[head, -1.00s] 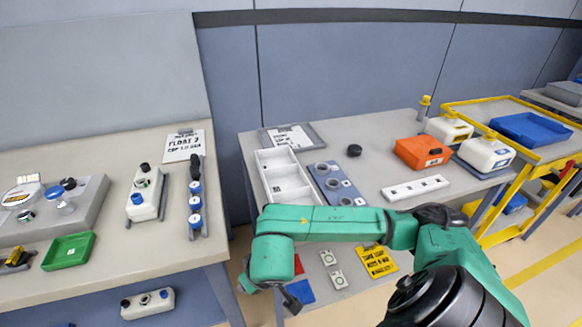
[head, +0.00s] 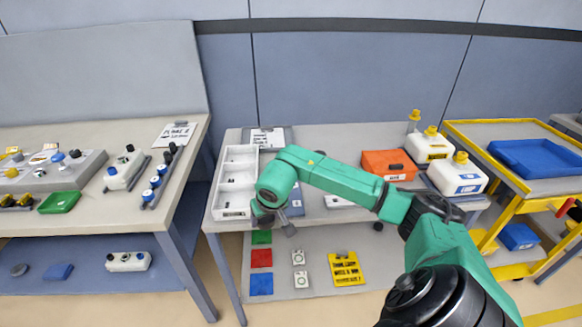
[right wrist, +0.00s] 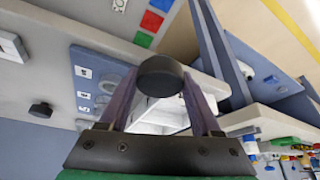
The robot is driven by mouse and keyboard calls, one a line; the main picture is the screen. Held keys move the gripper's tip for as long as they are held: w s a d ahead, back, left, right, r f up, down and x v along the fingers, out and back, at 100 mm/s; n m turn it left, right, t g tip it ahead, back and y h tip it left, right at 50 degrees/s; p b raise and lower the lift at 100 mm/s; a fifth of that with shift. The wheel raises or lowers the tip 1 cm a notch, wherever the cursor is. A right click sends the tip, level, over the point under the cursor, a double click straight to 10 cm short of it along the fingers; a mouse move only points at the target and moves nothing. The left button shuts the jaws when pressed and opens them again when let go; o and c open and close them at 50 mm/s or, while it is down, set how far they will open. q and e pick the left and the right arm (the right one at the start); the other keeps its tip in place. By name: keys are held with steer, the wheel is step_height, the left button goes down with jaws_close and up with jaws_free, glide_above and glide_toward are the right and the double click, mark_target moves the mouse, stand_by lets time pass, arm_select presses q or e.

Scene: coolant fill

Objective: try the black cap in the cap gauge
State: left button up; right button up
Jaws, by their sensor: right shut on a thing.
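My right gripper (right wrist: 158,92) is shut on a round black cap (right wrist: 160,74) in the right wrist view. The cap sits between the two fingertips, above the table. In the head view the right gripper (head: 288,222) hangs near the front of the white tray, small and partly hidden by my arm, and the cap cannot be made out there. The cap gauge, a blue-grey board with round sockets (right wrist: 98,62), lies apart from the held cap in the right wrist view. In the head view my arm covers most of it. My left gripper is out of view.
A white compartment tray (head: 234,184) stands at the left of the table. Another black cap (right wrist: 41,110) lies on the table in the right wrist view. An orange box (head: 388,165) and white jugs (head: 457,176) stand at the right. Coloured squares (head: 261,258) lie on the shelf below.

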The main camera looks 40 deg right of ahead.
steer(key=shift+m+h, duration=0.3)
steer(key=shift+m, duration=0.5)
steer(key=w+d+r, duration=0.1)
steer(key=d, duration=0.1)
steer(key=w+d+r+p, duration=0.1)
steer(key=d+r, duration=0.1)
steer(key=w+d+r, duration=0.2)
steer(key=shift+d, duration=0.25)
steer(key=d+f+b, duration=0.2)
steer(key=shift+d+f+m, duration=0.3)
steer(key=shift+d+f, duration=0.05)
steer(key=shift+d, duration=0.05)
steer(key=shift+w+f+b, duration=0.1)
steer(key=shift+f+b, duration=0.5)
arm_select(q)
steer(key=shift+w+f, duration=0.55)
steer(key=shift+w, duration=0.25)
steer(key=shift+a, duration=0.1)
arm_select(e)
steer(key=shift+r, duration=0.1)
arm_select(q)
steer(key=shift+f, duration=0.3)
arm_select(e)
steer(key=shift+f, duration=0.55)
